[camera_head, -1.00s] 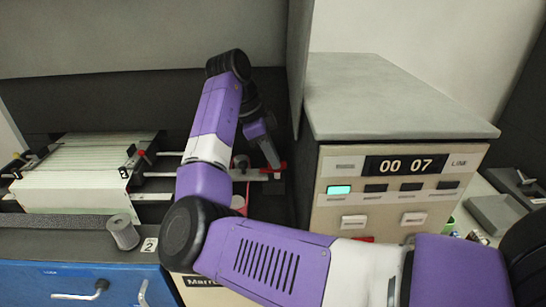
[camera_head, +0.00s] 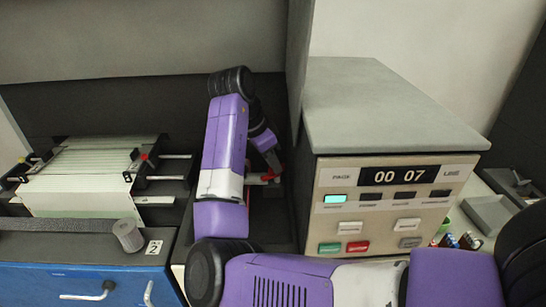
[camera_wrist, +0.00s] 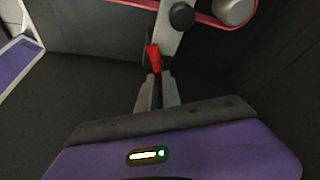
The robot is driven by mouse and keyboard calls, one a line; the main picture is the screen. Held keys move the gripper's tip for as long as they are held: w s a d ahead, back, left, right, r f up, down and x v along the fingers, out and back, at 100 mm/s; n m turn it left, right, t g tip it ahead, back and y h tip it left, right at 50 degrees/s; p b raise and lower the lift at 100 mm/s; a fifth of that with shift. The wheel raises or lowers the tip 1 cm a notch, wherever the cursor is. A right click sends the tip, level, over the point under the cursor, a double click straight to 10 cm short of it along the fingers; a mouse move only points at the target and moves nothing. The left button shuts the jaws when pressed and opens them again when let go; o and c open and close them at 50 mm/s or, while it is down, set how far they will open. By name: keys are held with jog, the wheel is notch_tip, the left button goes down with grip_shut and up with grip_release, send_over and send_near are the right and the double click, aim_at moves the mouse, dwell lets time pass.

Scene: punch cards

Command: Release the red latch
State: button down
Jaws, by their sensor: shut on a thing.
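The red latch (camera_wrist: 153,57) shows in the wrist view as a small red lever on a grey metal arm. My gripper (camera_wrist: 156,82) is shut on the lower end of the latch, with its two grey fingers close together. In the head view the red latch (camera_head: 270,177) shows as a small red piece beside my arm, in the dark recess left of the control cabinet. My gripper (camera_head: 270,150) comes down to it there. My arm hides part of the mechanism around it.
The control cabinet (camera_head: 395,105) with display and buttons stands close on the right. A ribbed card unit (camera_head: 85,185) with a red knob (camera_head: 144,157) lies left. A grey roll (camera_head: 128,236) sits on the blue cabinet (camera_head: 75,282). A red band (camera_wrist: 200,17) crosses the wrist view's top.

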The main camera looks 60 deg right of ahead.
jog(key=n+t+p, duration=0.1)
jog(key=n, duration=0.1)
jog(key=n+p, duration=0.2)
jog(key=n, duration=0.1)
jog(key=shift+s+a+r+t+h, duration=0.1)
jog(key=shift+s+t+h, duration=0.1)
jog(key=shift+t+h, duration=0.2)
jog(key=shift+n, duration=0.3)
jog(key=c, duration=1.5)
grip_release()
jog(key=shift+v, duration=3.85)
jog(key=shift+s, duration=0.1)
